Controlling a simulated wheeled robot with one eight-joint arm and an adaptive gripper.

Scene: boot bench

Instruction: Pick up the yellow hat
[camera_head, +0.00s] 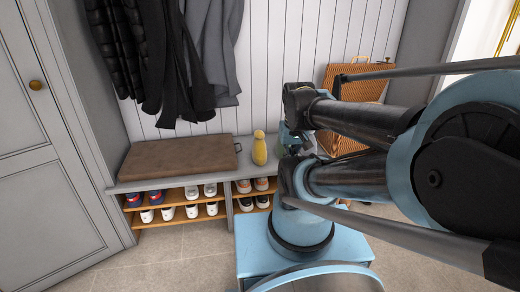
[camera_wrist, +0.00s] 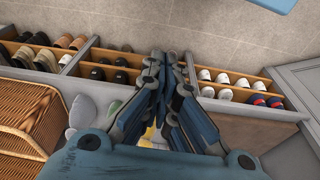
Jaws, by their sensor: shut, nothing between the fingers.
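A yellow rounded thing (camera_head: 259,148), narrower at its top, stands on the bench beside the brown cushion; I take it for the yellow hat. In the wrist view a small patch of yellow (camera_wrist: 149,138) shows between my fingers' linkages, mostly hidden by them. My gripper (camera_wrist: 166,58) is shut and empty, its fingers close together. In the head view its blue parts show just right of the yellow thing, apart from it in the picture and partly hidden by my arm; I cannot tell the depth gap.
The grey bench (camera_head: 215,184) has a brown cushion (camera_head: 177,157) on its left and shelves of several shoes (camera_head: 210,189) below. Dark coats (camera_head: 160,50) hang above. A wicker basket (camera_wrist: 27,118) and grey rounded things (camera_wrist: 82,110) are left in the wrist view. The floor in front is clear.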

